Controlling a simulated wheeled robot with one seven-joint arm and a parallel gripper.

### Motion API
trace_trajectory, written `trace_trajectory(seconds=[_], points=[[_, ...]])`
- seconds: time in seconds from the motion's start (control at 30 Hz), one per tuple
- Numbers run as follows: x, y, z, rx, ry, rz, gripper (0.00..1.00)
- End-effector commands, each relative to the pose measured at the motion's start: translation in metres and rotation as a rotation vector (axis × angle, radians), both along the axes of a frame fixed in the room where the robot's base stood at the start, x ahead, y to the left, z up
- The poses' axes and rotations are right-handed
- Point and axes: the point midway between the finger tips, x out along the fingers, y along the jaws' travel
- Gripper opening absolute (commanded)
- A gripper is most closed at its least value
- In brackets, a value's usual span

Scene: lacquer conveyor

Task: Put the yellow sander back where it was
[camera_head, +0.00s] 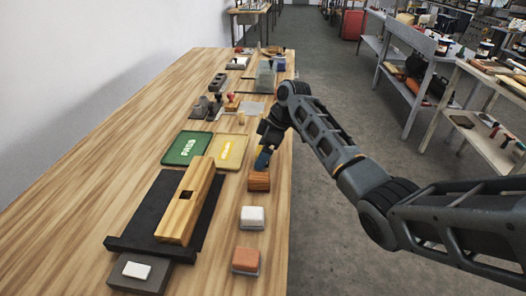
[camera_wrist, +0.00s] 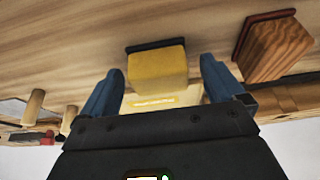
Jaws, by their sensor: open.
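The yellow sander (camera_wrist: 157,70), a yellow block with a dark base, shows in the wrist view between the two blue fingers of my gripper (camera_wrist: 160,66). The fingers are open, one on each side, with gaps between them and the block. In the head view my gripper (camera_head: 263,158) is low at the right edge of the wooden table (camera_head: 110,150) and hides the yellow sander. I cannot tell whether its base fully touches the table.
A brown wooden sander (camera_head: 258,181) is close by; it also shows in the wrist view (camera_wrist: 270,45). A white sander (camera_head: 252,217) and an orange one (camera_head: 246,260) stand nearer. Green (camera_head: 187,148) and yellow (camera_head: 231,152) mats lie left. A wooden beam (camera_head: 185,205) lies on a black board.

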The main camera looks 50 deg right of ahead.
Motion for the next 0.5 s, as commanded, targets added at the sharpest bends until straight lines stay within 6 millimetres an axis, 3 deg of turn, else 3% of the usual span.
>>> trace_trajectory(seconds=[0.17, 0.5], points=[[-0.004, -0.005, 0.018, -0.001, -0.003, -0.001, 0.96], [-0.025, -0.021, 0.081, -0.002, -0.004, -0.001, 0.96]])
